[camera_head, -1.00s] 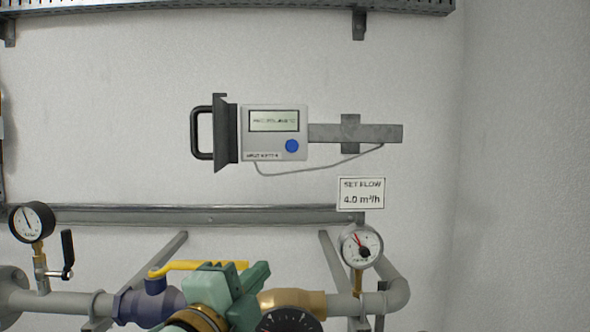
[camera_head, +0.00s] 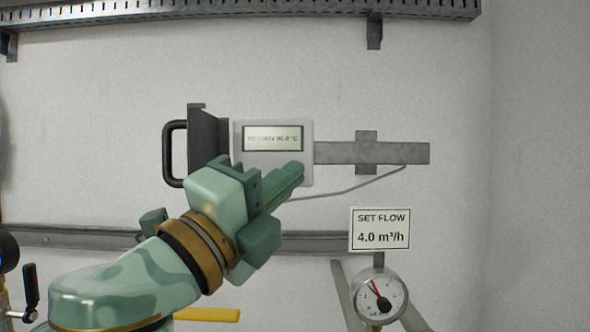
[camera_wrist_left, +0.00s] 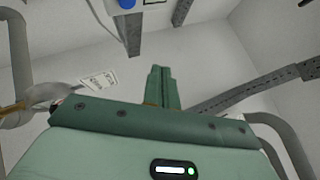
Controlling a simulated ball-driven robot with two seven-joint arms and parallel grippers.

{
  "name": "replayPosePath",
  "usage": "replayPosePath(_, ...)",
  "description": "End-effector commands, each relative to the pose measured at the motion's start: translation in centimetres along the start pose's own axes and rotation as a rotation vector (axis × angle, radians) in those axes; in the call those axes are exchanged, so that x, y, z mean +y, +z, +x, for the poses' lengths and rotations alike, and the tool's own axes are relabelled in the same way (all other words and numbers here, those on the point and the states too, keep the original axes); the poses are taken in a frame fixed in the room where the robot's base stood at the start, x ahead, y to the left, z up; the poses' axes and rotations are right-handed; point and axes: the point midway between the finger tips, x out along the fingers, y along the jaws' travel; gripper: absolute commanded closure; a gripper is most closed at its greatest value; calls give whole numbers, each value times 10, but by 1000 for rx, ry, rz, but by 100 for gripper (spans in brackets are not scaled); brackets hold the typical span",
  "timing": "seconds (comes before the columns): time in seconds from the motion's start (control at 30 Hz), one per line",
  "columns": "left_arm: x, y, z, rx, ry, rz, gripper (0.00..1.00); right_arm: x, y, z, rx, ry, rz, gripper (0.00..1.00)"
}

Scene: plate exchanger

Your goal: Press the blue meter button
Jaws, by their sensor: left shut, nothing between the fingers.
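The meter (camera_head: 240,140) is a light grey box on the wall with a lit display (camera_head: 272,138) showing a small text line that ends in °C. My left gripper (camera_head: 299,170) comes up from the lower left with its fingers together and empty. Its tips lie over the meter's lower right corner and hide the blue button in the head view. In the left wrist view the blue button (camera_wrist_left: 127,3) shows at the top edge, beyond the closed fingers (camera_wrist_left: 160,72). I cannot tell whether the tips touch the meter. My right gripper is out of view.
A dark plate with a black handle (camera_head: 173,153) stands left of the meter, and a grey bracket bar (camera_head: 390,153) extends right. A thin cable hangs below. A "SET FLOW 4.0 m³/h" sign (camera_head: 380,229) and a round gauge (camera_head: 379,298) are lower right.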

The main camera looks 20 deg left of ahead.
Motion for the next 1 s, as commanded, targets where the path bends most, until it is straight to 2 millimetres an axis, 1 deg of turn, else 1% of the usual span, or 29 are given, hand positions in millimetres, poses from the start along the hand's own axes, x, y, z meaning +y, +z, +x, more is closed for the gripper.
replayPosePath(0.17, 9, 6, 8, -3, 1, -1, 100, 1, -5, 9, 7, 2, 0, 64)
replayPosePath(0.5, 34, 31, 41, -3, 1, -1, 100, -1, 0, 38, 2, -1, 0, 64)
replayPosePath(0.57, 35, 35, 47, -3, 2, -2, 100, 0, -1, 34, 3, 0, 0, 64)
replayPosePath(0.7, 40, 41, 56, -2, 1, -2, 100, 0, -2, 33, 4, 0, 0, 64)
replayPosePath(1.0, 44, 45, 61, -1, 0, 0, 100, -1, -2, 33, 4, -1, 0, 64)
